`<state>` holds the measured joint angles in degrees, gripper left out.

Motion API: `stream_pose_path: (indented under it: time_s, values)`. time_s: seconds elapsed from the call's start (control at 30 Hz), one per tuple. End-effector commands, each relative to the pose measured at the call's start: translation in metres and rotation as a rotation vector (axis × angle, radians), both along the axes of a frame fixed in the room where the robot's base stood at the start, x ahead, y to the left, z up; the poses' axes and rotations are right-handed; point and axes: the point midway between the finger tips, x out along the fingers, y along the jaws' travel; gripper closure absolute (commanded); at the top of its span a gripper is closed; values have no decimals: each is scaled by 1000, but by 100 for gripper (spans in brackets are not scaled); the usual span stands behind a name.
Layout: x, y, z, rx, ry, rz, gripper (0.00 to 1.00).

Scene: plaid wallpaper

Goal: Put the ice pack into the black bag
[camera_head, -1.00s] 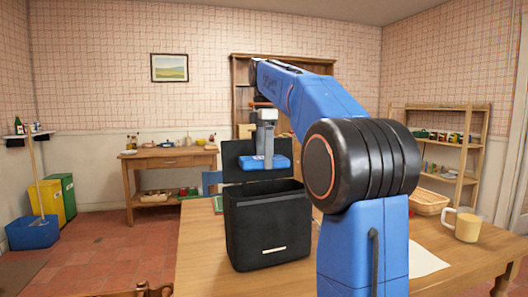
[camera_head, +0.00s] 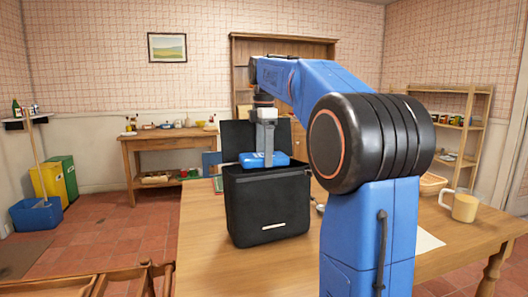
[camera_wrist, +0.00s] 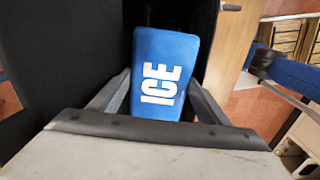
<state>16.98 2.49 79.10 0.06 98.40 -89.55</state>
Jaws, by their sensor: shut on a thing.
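The ice pack (camera_head: 263,160) is a blue block; white letters "ICE" show on it in the wrist view (camera_wrist: 162,75). My gripper (camera_head: 266,150) points down and is shut on the ice pack, with a finger on each side of it in the wrist view (camera_wrist: 160,98). The black bag (camera_head: 268,208) stands upright on the table with its lid raised at the back. The bag's inside is hidden in the head view.
The wooden table (camera_head: 205,245) has bare room left of the bag. A beige mug (camera_head: 463,207), a basket (camera_head: 431,184) and a white paper (camera_head: 428,241) lie to the right, beyond my arm. A wooden chair (camera_head: 125,278) is at the front left.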

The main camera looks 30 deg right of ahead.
Motion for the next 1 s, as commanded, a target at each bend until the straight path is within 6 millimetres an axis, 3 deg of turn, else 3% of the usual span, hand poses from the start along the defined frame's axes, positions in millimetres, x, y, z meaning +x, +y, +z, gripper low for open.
stream_pose_path:
  time_s: [0.47, 0.5, 0.57, 1.0]
  values:
    - [0, 0, 0, 0, 0, 0, 61]
    - [0, 0, 0, 0, 0, 0, 23]
    - [0, 0, 0, 0, 0, 0, 8]
    - [0, 0, 4, 0, 0, 0, 8]
